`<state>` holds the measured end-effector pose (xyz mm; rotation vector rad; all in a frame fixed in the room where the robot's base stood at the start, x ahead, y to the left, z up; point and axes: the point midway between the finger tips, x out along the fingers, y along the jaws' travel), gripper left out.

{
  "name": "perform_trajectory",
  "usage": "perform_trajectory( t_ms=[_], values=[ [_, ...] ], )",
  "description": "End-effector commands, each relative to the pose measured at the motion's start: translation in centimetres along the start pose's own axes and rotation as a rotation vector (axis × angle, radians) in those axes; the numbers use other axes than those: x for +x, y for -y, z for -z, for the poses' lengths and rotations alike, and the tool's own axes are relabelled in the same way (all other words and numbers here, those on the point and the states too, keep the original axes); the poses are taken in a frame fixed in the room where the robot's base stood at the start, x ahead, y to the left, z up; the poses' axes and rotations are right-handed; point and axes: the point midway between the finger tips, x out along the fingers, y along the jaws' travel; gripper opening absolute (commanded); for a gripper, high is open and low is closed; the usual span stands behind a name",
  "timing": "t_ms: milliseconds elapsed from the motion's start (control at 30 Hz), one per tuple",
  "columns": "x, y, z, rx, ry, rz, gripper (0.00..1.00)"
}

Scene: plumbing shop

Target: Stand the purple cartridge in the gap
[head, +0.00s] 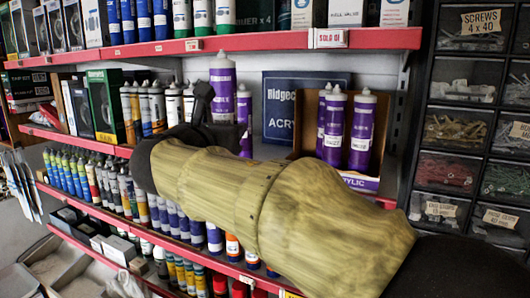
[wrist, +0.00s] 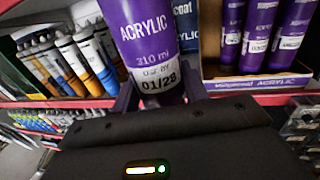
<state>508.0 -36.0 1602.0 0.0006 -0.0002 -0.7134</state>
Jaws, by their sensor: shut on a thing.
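The purple cartridge (head: 222,82) is upright in my gripper (head: 205,118), above the middle shelf. In the wrist view the cartridge (wrist: 150,45) fills the upper middle, with its "ACRYLIC 310 ml" print and white date label facing me. My gripper (wrist: 158,98) is shut on its lower part. To the right, an open carton (head: 360,183) marked "ACRYLIC" holds several purple cartridges (head: 362,130). The wrist view shows bare room at the carton's (wrist: 212,72) left end. My arm hides part of its front in the head view.
Another purple cartridge (head: 244,112) shows just right of the held one. A dark blue box (head: 290,110) stands behind. Grey-and-coloured cartridges (head: 157,108) stand to the left. The red shelf edge above (head: 130,50) and the drawer cabinet (head: 465,130) border the space.

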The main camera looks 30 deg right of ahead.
Motion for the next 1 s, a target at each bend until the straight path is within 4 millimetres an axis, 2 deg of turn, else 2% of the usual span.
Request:
perform_trajectory(
  t_ms=[200, 800, 867, 1000],
  values=[
    [4.5, 1.0, -0.5, -0.003, 0.001, 0.006, 0.05],
    [16.3, 3.3, -0.4, -0.004, 0.002, 0.004, 0.05],
    [17.4, 3.5, -0.4, -0.004, 0.001, 0.003, 0.05],
    [17.2, 3.4, 2.1, -0.004, -0.001, -0.002, 0.05]
  ],
)
